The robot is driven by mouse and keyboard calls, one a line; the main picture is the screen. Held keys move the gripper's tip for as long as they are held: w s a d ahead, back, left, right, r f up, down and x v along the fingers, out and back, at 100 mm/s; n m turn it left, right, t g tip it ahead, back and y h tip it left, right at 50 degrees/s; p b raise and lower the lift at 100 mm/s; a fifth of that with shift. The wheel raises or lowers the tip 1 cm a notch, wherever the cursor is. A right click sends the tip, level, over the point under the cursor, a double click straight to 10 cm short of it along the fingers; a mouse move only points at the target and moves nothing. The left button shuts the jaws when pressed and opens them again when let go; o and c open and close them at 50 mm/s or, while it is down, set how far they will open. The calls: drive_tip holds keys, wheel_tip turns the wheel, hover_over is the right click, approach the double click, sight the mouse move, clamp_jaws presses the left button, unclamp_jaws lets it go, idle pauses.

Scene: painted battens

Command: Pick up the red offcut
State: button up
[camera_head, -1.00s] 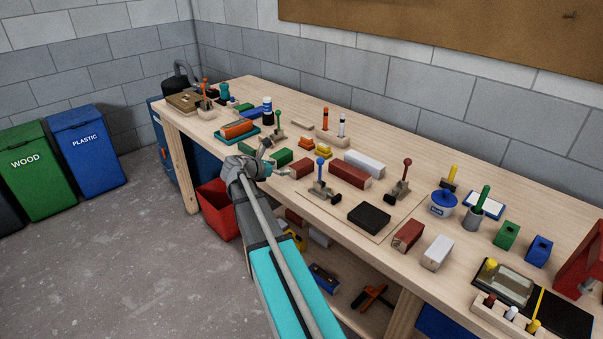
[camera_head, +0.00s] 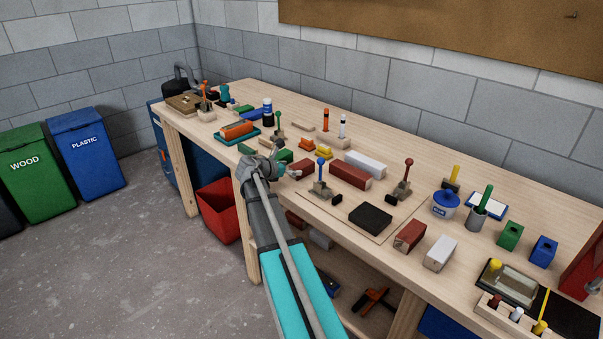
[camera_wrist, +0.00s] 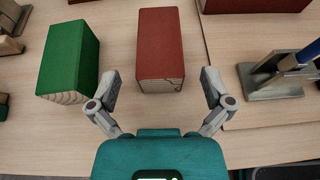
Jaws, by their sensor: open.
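The red offcut (camera_wrist: 160,45) is a short red block with a bare wood end, lying flat on the bench in the wrist view. It also shows in the head view (camera_head: 303,167), partly behind my gripper. My gripper (camera_wrist: 161,86) is open and empty, its two fingers apart on either side of the block's near end. The fingertips sit just short of that end or level with it; I cannot tell their height above the bench. In the head view my gripper (camera_head: 285,172) is at the bench's front edge, close to the red offcut.
A green block (camera_wrist: 69,58) lies close left of the offcut. A clamp with a blue handle (camera_head: 320,180) stands to its right. A long red batten (camera_head: 350,175) lies behind right. Another red block (camera_head: 410,235) and a white block (camera_head: 440,252) lie farther right.

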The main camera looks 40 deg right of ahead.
drive_tip(key=shift+d+f, duration=0.2)
drive_tip(key=shift+d, duration=0.4)
drive_tip(key=c, duration=1.2)
drive_tip(key=shift+r, duration=0.1)
drive_tip(key=shift+r+p, duration=0.95)
drive_tip(key=s+a+r+p, duration=0.8)
drive_tip(key=a+r+p, duration=0.3)
drive_tip(key=shift+a, duration=0.3)
